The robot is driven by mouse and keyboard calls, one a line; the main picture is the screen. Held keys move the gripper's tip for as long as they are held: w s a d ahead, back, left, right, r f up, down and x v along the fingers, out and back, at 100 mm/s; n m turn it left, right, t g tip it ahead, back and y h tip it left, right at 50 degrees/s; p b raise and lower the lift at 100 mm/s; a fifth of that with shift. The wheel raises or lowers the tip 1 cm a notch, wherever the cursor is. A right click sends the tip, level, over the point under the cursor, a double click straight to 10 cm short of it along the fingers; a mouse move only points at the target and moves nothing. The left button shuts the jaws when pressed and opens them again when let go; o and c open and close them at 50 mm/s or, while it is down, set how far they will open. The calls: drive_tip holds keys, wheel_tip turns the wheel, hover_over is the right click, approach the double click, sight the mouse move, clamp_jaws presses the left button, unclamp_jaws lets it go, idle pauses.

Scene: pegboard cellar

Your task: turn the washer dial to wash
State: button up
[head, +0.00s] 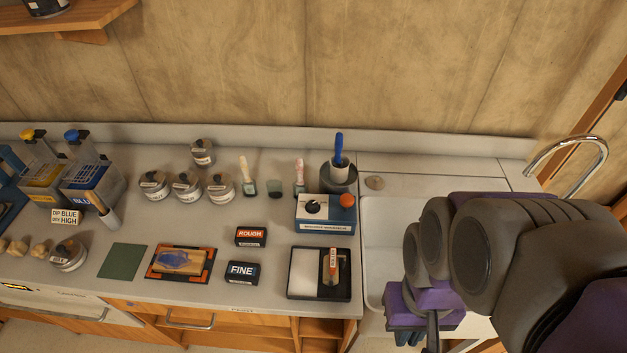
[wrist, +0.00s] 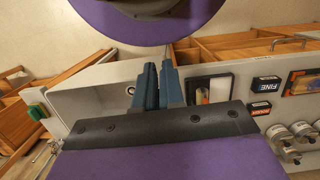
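The washer (head: 324,226) is a white and blue box on the counter left of the sink in the head view. A black round dial (head: 313,206) with a light mark sits on its top left, and an orange knob (head: 347,201) on its top right. The dial's setting is too small to read. My gripper (head: 411,337) is low at the right, over the sink's front, well apart from the washer. In the wrist view my gripper's blue fingers (wrist: 158,64) are close together with nothing seen between them. The washer is not made out there.
A grey cup (head: 339,178) with a blue-handled tool stands behind the washer. A black-rimmed tray (head: 320,294) lies in front of it. ROUGH (head: 251,236) and FINE (head: 242,272) boxes are to the left. The sink (head: 375,235) and curved tap (head: 580,140) are to the right.

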drive_tip(key=o, duration=0.9)
drive_tip(key=w+a+r+m, duration=0.1)
drive_tip(key=w, duration=0.3)
drive_tip(key=w+a+r+m+y, duration=0.1)
drive_tip(key=w+a, duration=0.1)
drive_tip(key=w, duration=0.3)
drive_tip(key=w+a+r+b, duration=0.1)
drive_tip(key=w, duration=0.4)
drive_tip(key=shift+w+a+r+m, duration=0.1)
drive_tip(key=shift+a+r+m, duration=0.25)
drive_tip(key=shift+a+m, duration=0.05)
drive_tip(key=m+y+b, duration=0.2)
drive_tip(key=m+y, duration=0.1)
drive_tip(key=m, duration=0.7)
hover_over(314, 203)
drive_tip(key=w+d, duration=0.3)
drive_tip(key=d, duration=0.3)
wheel_tip(314, 203, down, 7)
drive_tip(key=b+x, duration=0.4)
drive_tip(key=x, duration=1.3)
drive_tip(key=shift+d+f, duration=0.1)
drive_tip(key=shift+f, duration=0.1)
drive_tip(key=shift+r, duration=0.1)
drive_tip(key=c, duration=1.1)
